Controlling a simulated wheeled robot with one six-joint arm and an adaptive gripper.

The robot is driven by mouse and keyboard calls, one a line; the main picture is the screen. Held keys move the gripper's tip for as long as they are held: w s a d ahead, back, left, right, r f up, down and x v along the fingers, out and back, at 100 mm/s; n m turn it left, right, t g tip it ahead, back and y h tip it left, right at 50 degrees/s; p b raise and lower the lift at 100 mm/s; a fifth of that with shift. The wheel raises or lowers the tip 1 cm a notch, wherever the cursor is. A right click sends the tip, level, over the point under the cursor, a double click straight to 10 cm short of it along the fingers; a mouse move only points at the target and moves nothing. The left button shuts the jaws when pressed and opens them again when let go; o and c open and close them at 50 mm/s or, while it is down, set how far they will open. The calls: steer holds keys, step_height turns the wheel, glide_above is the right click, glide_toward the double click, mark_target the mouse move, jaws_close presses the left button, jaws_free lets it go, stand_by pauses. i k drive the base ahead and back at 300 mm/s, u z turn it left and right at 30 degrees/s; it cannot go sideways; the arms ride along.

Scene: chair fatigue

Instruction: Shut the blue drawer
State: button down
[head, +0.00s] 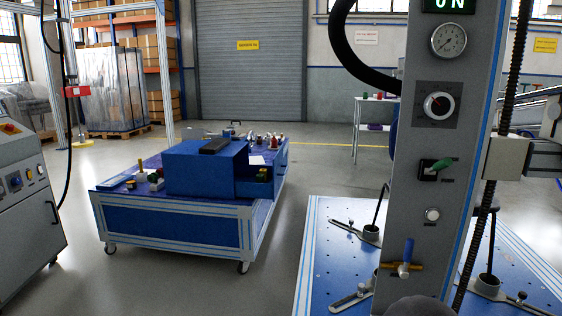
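A blue box-shaped cabinet (205,170) stands on a low wheeled cart (170,226) left of centre. A lower blue part (253,189) sticks out from the cabinet's right side, with small green and yellow items in or beside it. It looks like the blue drawer, pulled open to the right; its inside and handle are too small to make out.
A dark flat object (215,146) lies on the cabinet. A grey control column (433,160) with gauge and valves stands close at right, above a blue perforated platform (335,240). A grey machine (28,195) stands at left. Floor between cart and platform is clear.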

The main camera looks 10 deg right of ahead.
mark_target(245, 185)
steer(key=u, duration=0.6)
steer(key=i, duration=0.7)
steer(key=u, duration=0.55)
steer(key=i, duration=1.25)
steer(key=z, duration=0.35)
steer(key=i, duration=0.75)
steer(key=z, duration=1.3)
steer(key=i, duration=0.65)
steer(key=z, duration=0.6)
